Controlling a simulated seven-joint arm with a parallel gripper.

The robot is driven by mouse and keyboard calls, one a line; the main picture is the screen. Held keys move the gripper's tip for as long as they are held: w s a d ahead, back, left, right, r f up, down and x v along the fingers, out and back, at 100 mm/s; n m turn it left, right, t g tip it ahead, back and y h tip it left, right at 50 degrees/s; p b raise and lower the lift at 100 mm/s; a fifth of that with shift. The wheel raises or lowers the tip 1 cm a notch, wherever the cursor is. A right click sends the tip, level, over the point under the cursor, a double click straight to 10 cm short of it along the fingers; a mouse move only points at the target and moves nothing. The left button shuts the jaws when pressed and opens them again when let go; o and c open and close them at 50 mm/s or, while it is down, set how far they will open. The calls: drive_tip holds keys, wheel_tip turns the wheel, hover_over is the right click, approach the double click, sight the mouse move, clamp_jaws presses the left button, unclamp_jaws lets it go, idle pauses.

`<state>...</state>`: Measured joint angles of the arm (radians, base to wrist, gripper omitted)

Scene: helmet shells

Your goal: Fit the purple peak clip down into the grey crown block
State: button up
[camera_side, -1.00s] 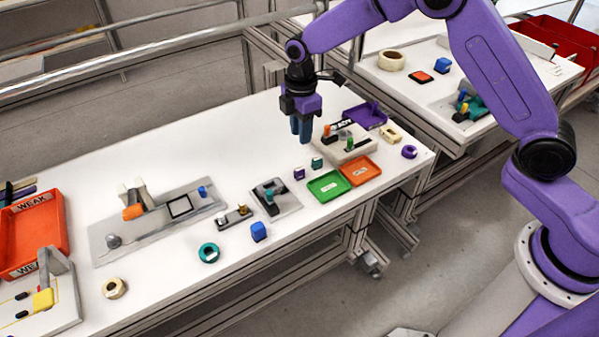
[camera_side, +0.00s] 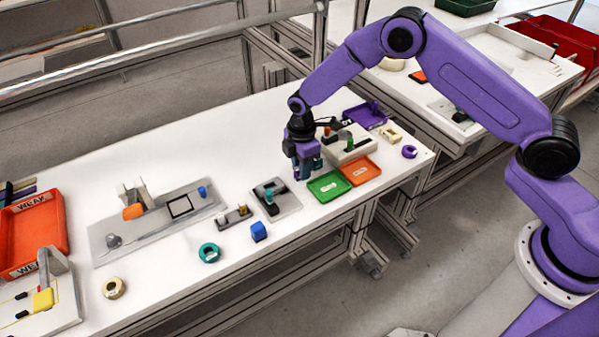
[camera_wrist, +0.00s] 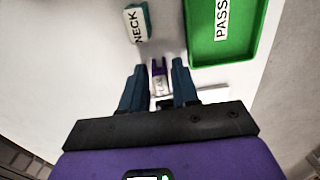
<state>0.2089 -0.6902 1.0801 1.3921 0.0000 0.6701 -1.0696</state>
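My gripper (camera_side: 307,172) is low over the white table, pointing down. In the wrist view its two blue fingers (camera_wrist: 159,67) stand apart, one on each side of the purple peak clip (camera_wrist: 158,84), with visible gaps between. The clip has two upright purple prongs and a white label, and stands on the table. In the side view the gripper hides most of the clip. A grey plate (camera_side: 288,203) left of the gripper carries a dark block with a small teal piece on it. I cannot tell for sure that this is the grey crown block.
A teal piece labelled NECK (camera_wrist: 137,22) stands close by. The green PASS tray (camera_side: 328,186) and orange tray (camera_side: 360,171) lie right of the gripper. A blue block (camera_side: 258,231) and teal ring (camera_side: 209,253) lie nearer the front edge.

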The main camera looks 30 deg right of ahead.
drive_tip(key=shift+f, duration=0.1)
clamp_jaws()
